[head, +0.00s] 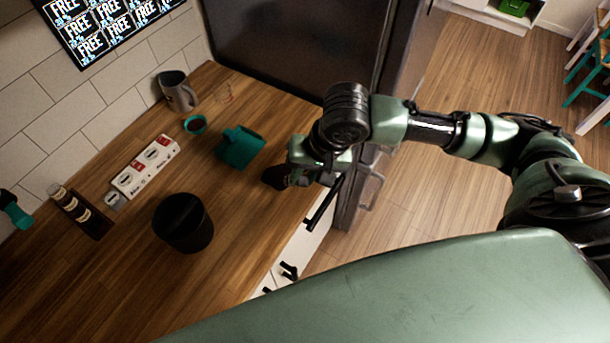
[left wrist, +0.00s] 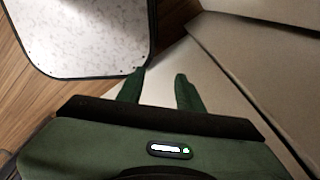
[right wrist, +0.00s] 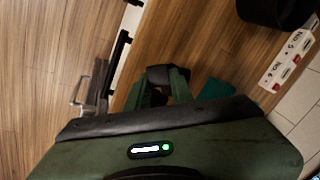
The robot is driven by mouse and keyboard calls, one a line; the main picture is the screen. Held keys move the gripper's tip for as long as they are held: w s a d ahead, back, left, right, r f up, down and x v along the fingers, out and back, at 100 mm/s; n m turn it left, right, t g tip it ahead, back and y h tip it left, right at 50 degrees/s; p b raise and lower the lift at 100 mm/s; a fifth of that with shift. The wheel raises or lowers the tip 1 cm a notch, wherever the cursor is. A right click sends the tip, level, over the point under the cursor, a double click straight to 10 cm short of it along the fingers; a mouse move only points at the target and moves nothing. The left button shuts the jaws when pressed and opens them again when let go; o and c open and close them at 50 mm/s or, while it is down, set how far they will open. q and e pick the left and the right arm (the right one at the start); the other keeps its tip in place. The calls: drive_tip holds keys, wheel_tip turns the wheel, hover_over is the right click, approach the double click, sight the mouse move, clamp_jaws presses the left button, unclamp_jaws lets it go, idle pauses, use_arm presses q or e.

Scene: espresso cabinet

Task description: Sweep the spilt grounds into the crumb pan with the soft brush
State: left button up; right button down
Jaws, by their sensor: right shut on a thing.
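The teal crumb pan (head: 240,149) lies on the wooden counter in the head view, with its handle toward the back left. A corner of it shows in the right wrist view (right wrist: 218,91), right of the fingers. My right gripper (head: 286,177) is low over the counter's front edge, to the right of the pan and apart from it. It is shut on a dark thing, seemingly the soft brush (head: 273,177), also seen between the fingers in the right wrist view (right wrist: 160,73). I cannot make out the spilt grounds. My left gripper (left wrist: 158,90) is open and empty in the left wrist view.
A black bin (head: 183,222) stands on the counter, left of the pan. A grey mug (head: 178,91), a small teal cup (head: 195,124), white boxes (head: 146,167) and a dark bottle rack (head: 80,212) stand nearer the wall. A tall dark appliance (head: 300,45) bounds the counter's far end.

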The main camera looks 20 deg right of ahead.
drive_tip(key=shift+w+a+b, duration=0.3)
drive_tip(key=shift+w+b, duration=0.1)
drive_tip(key=shift+w, duration=0.35)
drive_tip(key=shift+w+a+b, duration=0.3)
drive_tip(key=shift+w+b, duration=0.1)
drive_tip(key=shift+w, duration=0.3)
drive_tip(key=shift+w+a+b, duration=0.3)
drive_tip(key=shift+w+b, duration=0.1)
drive_tip(key=shift+w, duration=0.35)
drive_tip(key=shift+w+a+b, duration=1.45)
drive_tip(key=shift+w+a, duration=0.65)
drive_tip(key=shift+w, duration=2.35)
drive_tip(key=shift+r+p, duration=2.9)
drive_tip(key=shift+p, duration=0.25)
drive_tip(key=shift+d, duration=0.1)
